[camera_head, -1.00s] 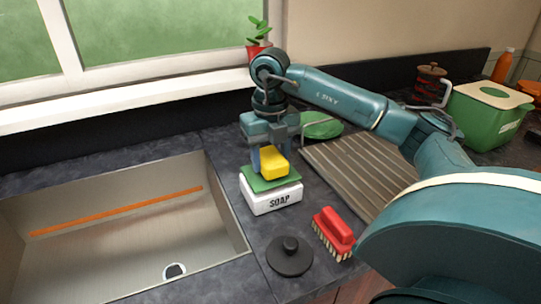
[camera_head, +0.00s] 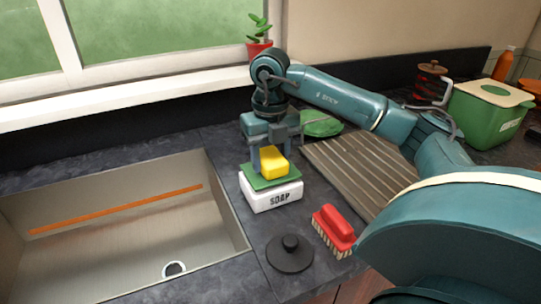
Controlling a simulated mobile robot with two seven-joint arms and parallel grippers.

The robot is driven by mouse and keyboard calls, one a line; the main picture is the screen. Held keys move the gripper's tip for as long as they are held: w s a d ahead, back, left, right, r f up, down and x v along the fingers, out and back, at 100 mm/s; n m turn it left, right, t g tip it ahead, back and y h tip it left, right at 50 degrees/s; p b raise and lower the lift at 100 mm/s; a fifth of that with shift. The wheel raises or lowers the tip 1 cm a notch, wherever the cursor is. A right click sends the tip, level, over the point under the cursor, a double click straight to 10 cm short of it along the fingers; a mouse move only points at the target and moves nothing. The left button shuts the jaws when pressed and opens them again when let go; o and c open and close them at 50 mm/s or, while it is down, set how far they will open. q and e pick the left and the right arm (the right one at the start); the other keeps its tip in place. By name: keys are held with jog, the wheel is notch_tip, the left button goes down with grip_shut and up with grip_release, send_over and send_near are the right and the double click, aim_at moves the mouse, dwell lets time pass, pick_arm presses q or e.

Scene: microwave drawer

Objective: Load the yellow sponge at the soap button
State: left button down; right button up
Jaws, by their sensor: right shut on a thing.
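The yellow sponge (camera_head: 274,163) is over the green top (camera_head: 270,182) of the white soap dispenser (camera_head: 272,197), which is marked SOAP and stands on the counter right of the sink. My right gripper (camera_head: 268,158) points down from above and is shut on the sponge. The sponge's underside looks at or just on the green top; I cannot tell how firmly it presses. The far finger is partly hidden by the sponge. My left gripper is not in view.
A metal sink (camera_head: 120,235) lies left. A red brush (camera_head: 334,231) and a black plug (camera_head: 290,253) are in front of the dispenser. A ribbed drainboard (camera_head: 360,172), a green plate (camera_head: 322,126) and a green bin (camera_head: 487,114) are to the right.

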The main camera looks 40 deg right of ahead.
aim_at(271, 156)
jog(key=shift+f+b, duration=0.3)
jog(key=shift+f, duration=0.45)
dwell(0.4)
dwell(0.4)
jog(key=shift+f, duration=0.1)
dwell(0.7)
notch_tip(271, 156, up, 7)
jog(key=p, duration=0.5)
jog(key=shift+p, duration=0.4)
dwell(0.8)
